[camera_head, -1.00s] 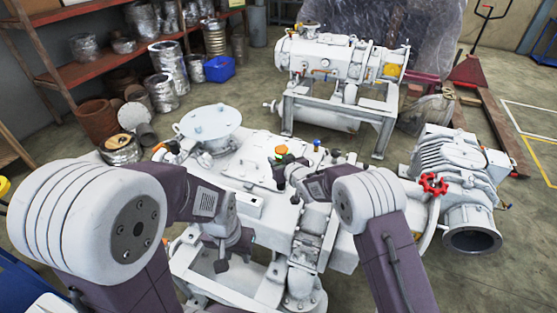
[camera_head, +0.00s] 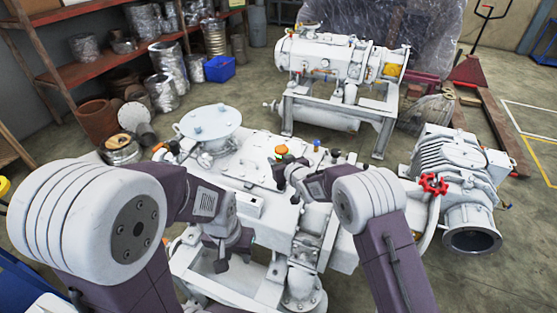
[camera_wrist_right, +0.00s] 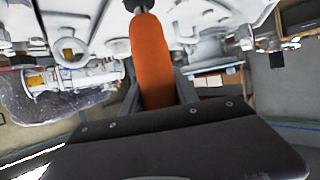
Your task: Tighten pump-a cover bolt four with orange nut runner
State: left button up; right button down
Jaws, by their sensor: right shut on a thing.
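The white pump (camera_head: 262,180) stands in the middle of the head view with its cover upward. My right gripper (camera_head: 284,172) is over the cover, seen small and partly hidden by its own arm. In the right wrist view the orange nut runner (camera_wrist_right: 151,62) stands between the fingers of my right gripper (camera_wrist_right: 158,98), which is shut on it. Its dark end (camera_wrist_right: 138,5) points to the white pump surface at the top edge. Bolt four cannot be made out. My left gripper (camera_head: 222,258) hangs in front of the pump, pointing down; its jaw opening is unclear.
A small orange-topped item (camera_head: 281,150) and a blue one (camera_head: 316,146) show on the pump top. A red handwheel (camera_head: 433,184) is at right, beside another grey-white machine (camera_head: 455,165). A second white pump (camera_head: 340,60) stands behind. Shelves (camera_head: 110,55) are at left.

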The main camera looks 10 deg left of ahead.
aim_at(278, 149)
jog(key=shift+s+f+b, duration=0.1)
jog(key=shift+f+b, duration=0.25)
jog(key=shift+b, duration=0.35)
dwell(0.6)
jog(key=shift+r, duration=0.1)
dwell(0.4)
jog(key=shift+r+p, duration=1.75)
jog(key=shift+r, duration=0.85)
